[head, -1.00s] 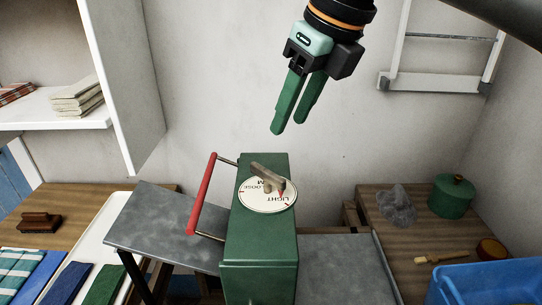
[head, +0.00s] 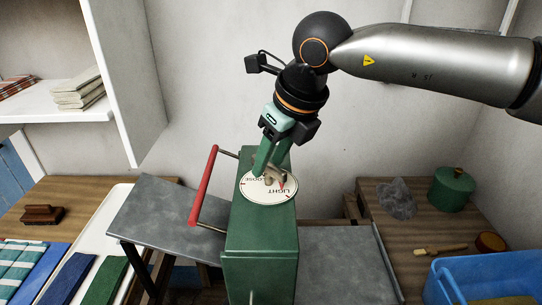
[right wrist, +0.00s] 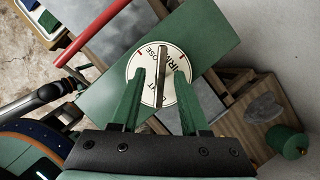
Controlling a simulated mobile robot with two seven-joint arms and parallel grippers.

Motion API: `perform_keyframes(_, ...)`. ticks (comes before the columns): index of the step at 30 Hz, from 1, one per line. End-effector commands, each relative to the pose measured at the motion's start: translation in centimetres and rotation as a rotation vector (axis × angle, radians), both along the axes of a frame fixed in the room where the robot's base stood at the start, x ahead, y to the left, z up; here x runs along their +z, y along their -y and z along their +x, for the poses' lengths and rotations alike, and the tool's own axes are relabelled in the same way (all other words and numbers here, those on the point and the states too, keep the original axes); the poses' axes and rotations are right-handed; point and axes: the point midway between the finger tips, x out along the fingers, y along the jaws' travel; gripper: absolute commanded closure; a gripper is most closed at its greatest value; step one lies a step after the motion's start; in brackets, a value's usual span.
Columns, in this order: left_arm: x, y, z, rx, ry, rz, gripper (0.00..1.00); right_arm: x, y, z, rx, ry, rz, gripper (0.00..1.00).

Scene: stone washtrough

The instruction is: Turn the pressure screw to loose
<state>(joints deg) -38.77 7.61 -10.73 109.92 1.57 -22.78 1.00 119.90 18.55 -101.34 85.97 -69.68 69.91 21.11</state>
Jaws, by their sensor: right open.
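The pressure screw (head: 273,180) is a short grey-brown bar handle on a round white dial (head: 256,194), on top of a green box-like press (head: 262,235). The dial carries the words LOOSE and LIGHT, and a red mark shows beside LIGHT. My right gripper (head: 267,168) points down at the dial with its green fingers open. In the right wrist view the screw's bar (right wrist: 161,92) lies between the two fingertips (right wrist: 161,74), with a gap on each side. The fingers partly hide the screw in the head view. My left gripper is out of view.
A red-handled bar (head: 204,186) stands at the press's left side. Grey metal shelves (head: 165,220) flank the press. A green pot (head: 452,187), a grey lump (head: 397,198) and a blue crate (head: 490,275) are at the right. Folded cloths lie at the left.

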Motion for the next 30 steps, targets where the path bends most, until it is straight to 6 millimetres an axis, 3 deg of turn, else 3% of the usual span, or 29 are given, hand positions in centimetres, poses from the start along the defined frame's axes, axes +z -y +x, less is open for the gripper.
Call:
perform_keyframes(2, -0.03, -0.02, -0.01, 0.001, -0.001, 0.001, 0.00, 0.01, 0.01, -0.01, 0.000, 0.000, 0.000, 0.57)
perform_keyframes(13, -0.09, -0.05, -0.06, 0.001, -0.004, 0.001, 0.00, 0.05, 0.01, -0.01, 0.000, 0.000, 0.000, 0.99)
perform_keyframes(30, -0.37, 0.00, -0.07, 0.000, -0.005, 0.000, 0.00, -0.01, 0.01, -0.02, -0.012, 0.000, 0.000, 1.00)
